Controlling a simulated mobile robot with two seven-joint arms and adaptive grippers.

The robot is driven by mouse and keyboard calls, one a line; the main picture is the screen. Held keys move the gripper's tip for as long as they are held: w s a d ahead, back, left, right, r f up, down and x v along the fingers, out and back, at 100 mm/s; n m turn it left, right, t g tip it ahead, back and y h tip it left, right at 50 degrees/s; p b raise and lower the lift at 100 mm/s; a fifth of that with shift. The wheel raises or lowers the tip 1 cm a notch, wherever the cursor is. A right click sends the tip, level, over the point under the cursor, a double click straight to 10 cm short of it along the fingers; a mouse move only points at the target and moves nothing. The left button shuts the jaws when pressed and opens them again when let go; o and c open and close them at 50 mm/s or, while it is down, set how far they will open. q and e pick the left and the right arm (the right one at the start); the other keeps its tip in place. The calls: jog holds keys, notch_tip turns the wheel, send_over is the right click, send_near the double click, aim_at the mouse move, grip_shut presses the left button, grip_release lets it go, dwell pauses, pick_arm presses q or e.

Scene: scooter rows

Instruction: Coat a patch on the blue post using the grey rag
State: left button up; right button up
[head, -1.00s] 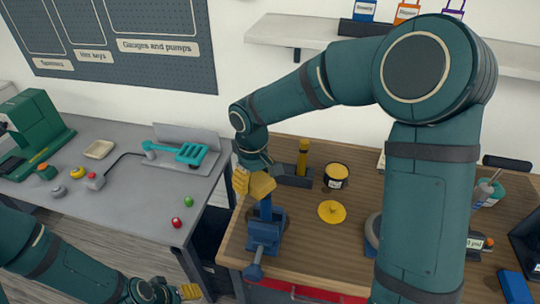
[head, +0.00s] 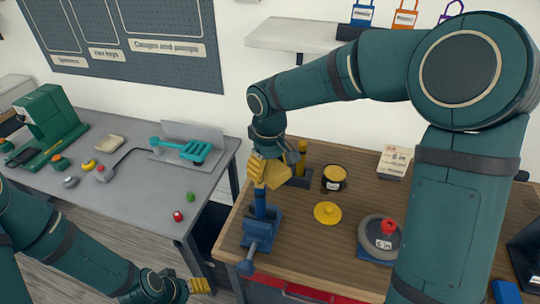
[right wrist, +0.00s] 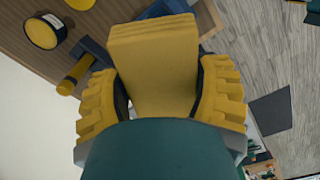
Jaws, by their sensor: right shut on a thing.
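The blue post (head: 260,203) stands upright in a blue vise (head: 262,228) at the front left of the wooden bench. My right gripper (head: 264,180) is over the top of the post and hides it; I cannot tell if they touch. In the right wrist view its yellow fingers (right wrist: 165,95) are shut on a yellow, folded, rag-like pad (right wrist: 155,55). I see no grey rag. An open tin (head: 334,178) with a dark, yellow-rimmed body stands behind, and a yellow lid (head: 327,212) lies flat nearer. My left gripper (head: 200,286) is low at the bottom edge, its jaws unclear.
A yellow post (head: 301,157) stands in a dark block (head: 299,180) just behind my right gripper. A grey round thing with a red knob (head: 387,228) sits to the right. The grey table (head: 130,200) on the left holds small objects, with a gap before the bench.

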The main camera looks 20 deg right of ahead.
jog(key=shift+d+r, duration=0.1)
jog(key=shift+r, duration=1.35)
